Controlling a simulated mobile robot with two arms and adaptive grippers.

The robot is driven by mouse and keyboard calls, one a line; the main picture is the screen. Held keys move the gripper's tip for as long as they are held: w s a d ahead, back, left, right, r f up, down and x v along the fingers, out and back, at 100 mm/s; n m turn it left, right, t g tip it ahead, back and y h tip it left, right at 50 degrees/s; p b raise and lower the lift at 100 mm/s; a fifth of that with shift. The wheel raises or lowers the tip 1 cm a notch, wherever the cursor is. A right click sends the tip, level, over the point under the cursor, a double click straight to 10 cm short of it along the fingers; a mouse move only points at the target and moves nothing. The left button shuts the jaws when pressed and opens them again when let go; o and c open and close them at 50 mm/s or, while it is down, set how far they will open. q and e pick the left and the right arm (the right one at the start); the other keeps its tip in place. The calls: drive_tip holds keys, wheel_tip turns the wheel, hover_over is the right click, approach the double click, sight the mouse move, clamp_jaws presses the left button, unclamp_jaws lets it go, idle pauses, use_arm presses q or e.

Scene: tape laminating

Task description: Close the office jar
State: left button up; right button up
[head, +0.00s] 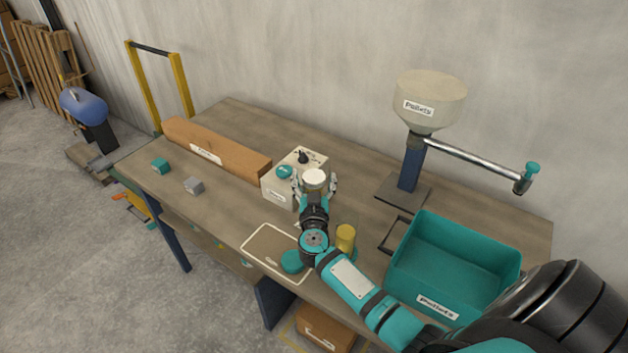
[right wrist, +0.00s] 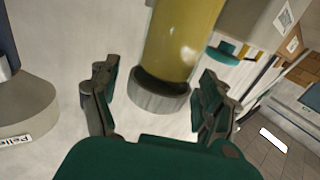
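A yellow, partly see-through jar with a pale grey collar or lid (right wrist: 160,92) shows between my right fingers in the right wrist view, which looks upside down. In the head view its pale round top (head: 314,177) sits between the fingertips, and its body is mostly hidden. My right gripper (head: 315,186) is open around it, with a gap visible beside the jar in the right wrist view (right wrist: 155,85). A teal disc (head: 292,262) lies by the tray outline on the table; whether it is a lid I cannot tell. My left gripper is out of view.
A white control box (head: 280,190) stands close beside the right gripper. A yellow cylinder (head: 346,238) stands right of my wrist. A teal bin (head: 455,262) and a pellet hopper (head: 430,95) are at the right. A long brown box (head: 217,148) and small cubes are left.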

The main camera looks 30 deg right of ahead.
drive_tip(key=v, duration=0.7)
drive_tip(key=shift+s+a+r+p, duration=0.1)
drive_tip(key=shift+s+a+p, duration=0.05)
drive_tip(key=shift+s+p, duration=0.15)
drive_tip(key=shift+w+r, duration=0.1)
idle(0.3)
